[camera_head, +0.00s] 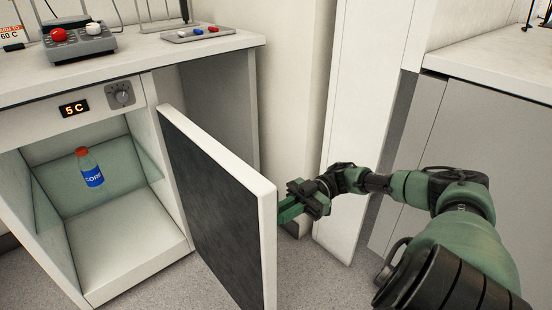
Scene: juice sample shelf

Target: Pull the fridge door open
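The fridge (105,115) is at the left, below the counter. Its door (225,195) stands wide open and juts towards me, with the dark inner panel facing left. Inside, a bottle (88,168) with an orange cap and blue label is visible. My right gripper (289,207) is at the outer side of the door, close to its free edge. The door partly hides the fingertips, and no handle shows, so I cannot tell whether they grip anything. My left gripper is out of view.
A device with red and white knobs (79,42) and a tray (198,33) with small coloured pieces sit on the counter (150,58). A display (74,109) reads 5 C. A grey cabinet (480,150) stands right. Bare floor lies before the fridge.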

